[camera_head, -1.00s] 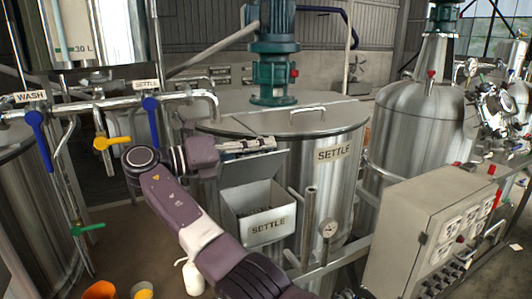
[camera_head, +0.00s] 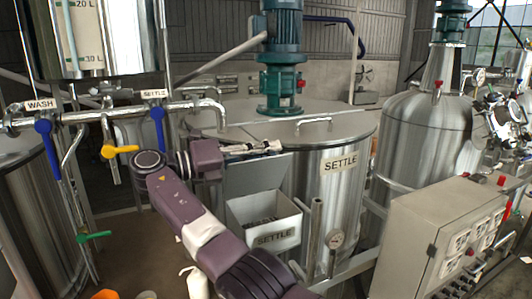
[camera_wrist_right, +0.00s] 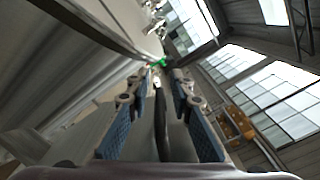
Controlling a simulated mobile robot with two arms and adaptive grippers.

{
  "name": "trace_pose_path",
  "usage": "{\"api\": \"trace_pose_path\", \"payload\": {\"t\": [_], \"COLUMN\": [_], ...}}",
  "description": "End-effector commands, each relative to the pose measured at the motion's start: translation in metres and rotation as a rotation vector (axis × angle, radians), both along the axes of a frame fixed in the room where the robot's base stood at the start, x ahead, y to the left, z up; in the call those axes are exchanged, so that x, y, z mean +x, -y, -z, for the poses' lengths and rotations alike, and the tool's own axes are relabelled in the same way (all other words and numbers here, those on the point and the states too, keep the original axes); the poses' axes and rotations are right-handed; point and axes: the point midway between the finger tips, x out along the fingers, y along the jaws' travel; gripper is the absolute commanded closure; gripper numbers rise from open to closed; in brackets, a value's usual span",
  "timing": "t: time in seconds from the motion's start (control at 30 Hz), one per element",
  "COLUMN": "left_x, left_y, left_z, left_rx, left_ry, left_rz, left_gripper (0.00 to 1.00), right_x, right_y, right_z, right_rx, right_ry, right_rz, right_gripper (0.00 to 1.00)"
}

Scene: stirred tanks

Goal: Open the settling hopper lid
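The settling hopper (camera_head: 276,241) is a pale box labelled SETTLE on the front of the settling tank (camera_head: 345,200). Its top is open and dark contents show inside. The grey hopper lid (camera_head: 262,173) stands raised along the hopper's back edge. My right gripper (camera_head: 279,146) is at the lid's upper edge, fingers pointing right; contact cannot be told. In the right wrist view, its blue-padded fingers (camera_wrist_right: 160,85) are apart, with a dark strip in the gap that I cannot identify. My left gripper is out of view.
A pipe with blue valve handles (camera_head: 157,128) and a yellow one (camera_head: 120,151) runs at the left. A grey control box (camera_head: 430,240) stands at the right.

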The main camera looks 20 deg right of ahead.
Motion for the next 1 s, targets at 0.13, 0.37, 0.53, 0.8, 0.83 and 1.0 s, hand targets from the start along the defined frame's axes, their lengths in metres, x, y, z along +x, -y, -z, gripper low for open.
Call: {"api": "trace_pose_path", "payload": {"t": [0.13, 0.37, 0.53, 0.8, 0.83, 1.0], "left_x": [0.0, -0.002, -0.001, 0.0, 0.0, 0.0], "left_y": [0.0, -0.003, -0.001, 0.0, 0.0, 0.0], "left_z": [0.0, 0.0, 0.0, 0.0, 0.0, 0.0], "left_rx": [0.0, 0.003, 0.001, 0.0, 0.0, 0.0], "left_ry": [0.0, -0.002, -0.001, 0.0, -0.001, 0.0], "left_rz": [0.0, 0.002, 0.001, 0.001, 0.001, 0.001], "left_gripper": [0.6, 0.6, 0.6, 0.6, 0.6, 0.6], "right_x": [0.0, 0.0, 0.0, 0.0, 0.001, 0.001], "right_y": [0.0, 0.0, 0.0, 0.001, 0.001, 0.001], "right_z": [0.001, -0.005, -0.033, -0.082, -0.085, -0.097], "right_rx": [0.001, 0.001, -0.001, 0.0, 0.0, 0.001], "right_ry": [-0.002, -0.001, 0.002, -0.001, -0.002, -0.002], "right_rz": [0.001, 0.002, 0.002, 0.002, 0.002, 0.001], "right_gripper": [0.76, 0.76, 0.76, 0.76, 0.76, 0.76]}}
